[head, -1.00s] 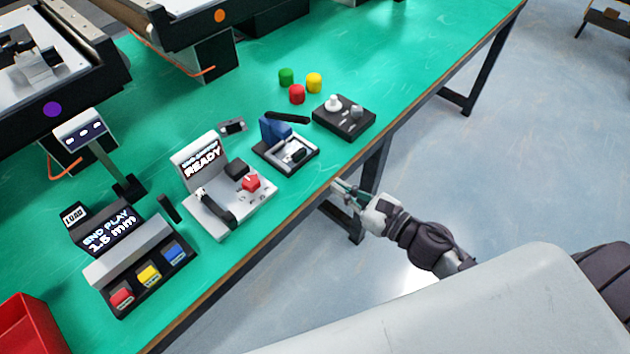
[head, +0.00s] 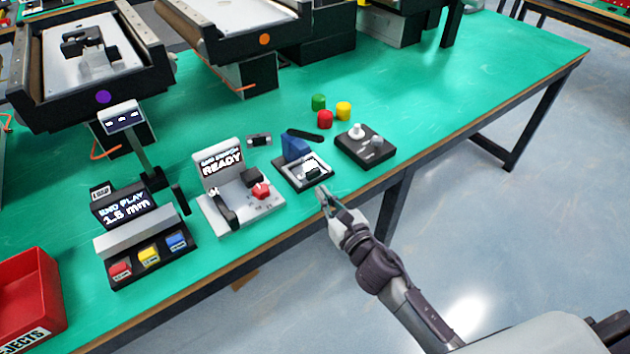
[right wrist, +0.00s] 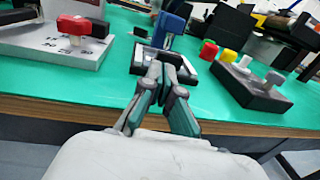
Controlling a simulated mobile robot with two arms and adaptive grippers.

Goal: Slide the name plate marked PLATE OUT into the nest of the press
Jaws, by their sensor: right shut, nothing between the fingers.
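The blue press (head: 296,148) stands on a black base near the bench's front edge, with a black lever on top. A pale frame with a small dark piece (head: 312,172) lies on its base; I cannot read any PLATE OUT marking. The press also shows in the right wrist view (right wrist: 174,20), partly hidden behind my fingers. My right gripper (head: 324,192) is shut and empty at the bench's front edge, just in front of the press base. It shows large in the wrist view (right wrist: 164,72). My left gripper is not in view.
Left of the press is a grey unit (head: 238,208) with a READY screen and red knob. Right is a black block with grey knobs (head: 366,146). Green, yellow and red cylinders (head: 325,119) stand behind. A small dark item (head: 259,139) lies behind left. Green bench is clear at right.

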